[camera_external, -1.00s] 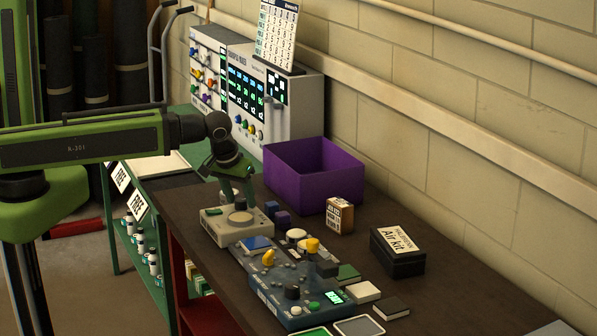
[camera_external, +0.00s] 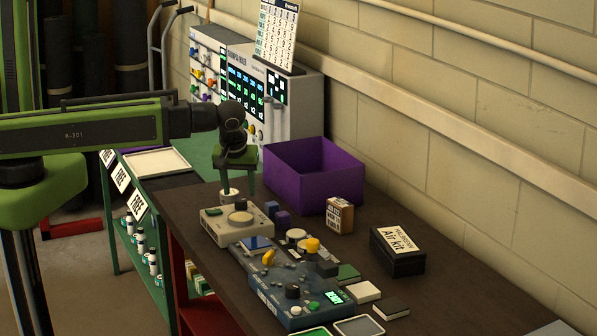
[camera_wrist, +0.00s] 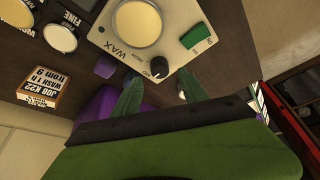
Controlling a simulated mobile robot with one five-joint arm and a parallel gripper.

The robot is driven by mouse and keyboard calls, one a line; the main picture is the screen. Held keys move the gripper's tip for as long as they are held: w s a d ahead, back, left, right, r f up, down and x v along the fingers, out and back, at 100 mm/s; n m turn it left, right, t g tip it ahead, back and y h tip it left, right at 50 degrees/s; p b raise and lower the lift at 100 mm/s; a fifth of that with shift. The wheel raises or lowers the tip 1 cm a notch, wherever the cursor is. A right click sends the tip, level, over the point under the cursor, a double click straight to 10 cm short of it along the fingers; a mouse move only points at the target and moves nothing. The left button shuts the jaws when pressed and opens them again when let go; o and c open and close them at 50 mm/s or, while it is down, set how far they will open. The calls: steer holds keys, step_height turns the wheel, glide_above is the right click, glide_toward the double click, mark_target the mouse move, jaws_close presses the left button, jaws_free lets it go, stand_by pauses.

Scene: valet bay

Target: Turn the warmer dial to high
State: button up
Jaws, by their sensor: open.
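The wax warmer is a beige box (camera_external: 222,231) on the near left of the dark bench, with a round cream top. In the wrist view the warmer (camera_wrist: 178,20) is marked WAX. Its black dial (camera_wrist: 158,67) sits beside a green switch (camera_wrist: 194,36); the dial also shows in the external view (camera_external: 241,206). I cannot read the dial's setting clearly. My gripper (camera_external: 238,190) is open and points down just beyond the warmer's dial edge. In the wrist view my gripper's fingers (camera_wrist: 160,88) are apart on either side of the dial, with no contact visible.
A purple bin (camera_external: 313,183) stands behind and right of the warmer. A small pale cup (camera_external: 229,196) is close to my fingers. Small dark blocks (camera_external: 283,220) and a blue control panel (camera_external: 295,285) are nearby. A black Air Kit box (camera_external: 397,253) stands farther right.

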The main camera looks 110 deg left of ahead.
steer(key=p+v, duration=1.1)
steer(key=v, duration=0.3)
steer(key=w+d+f+m+b, duration=0.3)
steer(key=d+f+b, duration=0.3)
steer(key=d, duration=0.5)
steer(key=w+d+f+m+t+h+b, duration=0.1)
steer(key=w+d+f+b, duration=0.4)
steer(key=d, duration=0.6)
step_height(320, 180, down, 2)
steer(key=shift+w+f+m+b, duration=0.15)
steer(key=shift+w+m+b, duration=0.1)
steer(key=shift+m+b, duration=0.5)
steer(key=shift+d+m, duration=0.1)
steer(key=shift+m, duration=0.25)
